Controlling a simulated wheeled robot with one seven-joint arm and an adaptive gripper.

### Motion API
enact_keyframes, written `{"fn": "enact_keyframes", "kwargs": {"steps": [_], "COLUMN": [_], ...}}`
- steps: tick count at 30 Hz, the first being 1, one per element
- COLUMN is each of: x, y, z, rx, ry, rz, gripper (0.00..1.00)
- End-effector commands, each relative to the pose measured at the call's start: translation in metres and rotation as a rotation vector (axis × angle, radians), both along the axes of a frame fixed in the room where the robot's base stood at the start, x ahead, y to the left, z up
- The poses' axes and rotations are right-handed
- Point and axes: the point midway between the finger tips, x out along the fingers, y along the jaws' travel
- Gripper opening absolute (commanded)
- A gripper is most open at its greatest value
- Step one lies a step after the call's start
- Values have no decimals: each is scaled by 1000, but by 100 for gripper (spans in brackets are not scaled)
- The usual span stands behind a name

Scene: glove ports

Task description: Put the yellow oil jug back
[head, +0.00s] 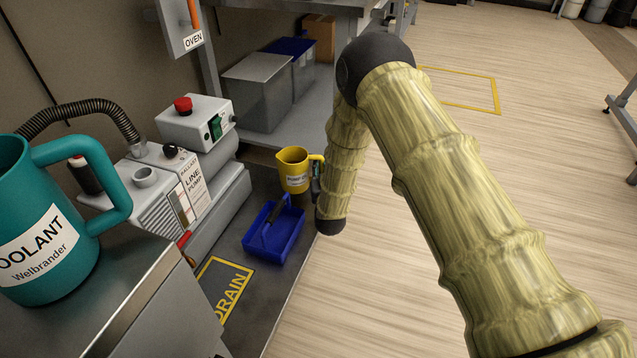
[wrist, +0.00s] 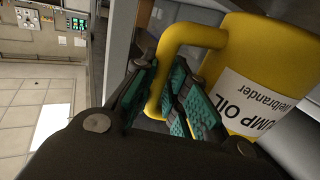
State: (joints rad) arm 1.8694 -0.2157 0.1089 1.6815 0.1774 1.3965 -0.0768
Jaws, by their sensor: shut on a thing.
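The yellow oil jug (head: 293,172) is upright in the head view, just behind the blue tray, with its handle on the right. I cannot tell whether its base touches the shelf. In the wrist view the yellow jug (wrist: 250,70) fills the right side, with a white "PUMP OIL" label. My gripper (wrist: 168,95) has its teal pads closed around the jug's handle. In the head view my gripper (head: 316,178) is mostly hidden by my sleeved arm, at the jug's right side.
The line pump (head: 180,185) stands left. A teal coolant jug (head: 50,270) is at the near left. A yellow DRAIN marking (head: 226,290) is nearer. Grey bins (head: 258,92) stand behind. Open floor lies right.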

Motion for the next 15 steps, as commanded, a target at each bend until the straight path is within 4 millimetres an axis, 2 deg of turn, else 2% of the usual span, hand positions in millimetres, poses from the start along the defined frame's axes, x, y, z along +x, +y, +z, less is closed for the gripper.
{"fn": "enact_keyframes", "kwargs": {"steps": [5, 12, 15], "x": [1, 1, 1], "y": [0, 0, 0], "z": [-11, -40, -42], "rx": [1, 1, 1], "ry": [-4, -2, -4], "rz": [0, 0, 0], "gripper": [0, 0, 0]}}
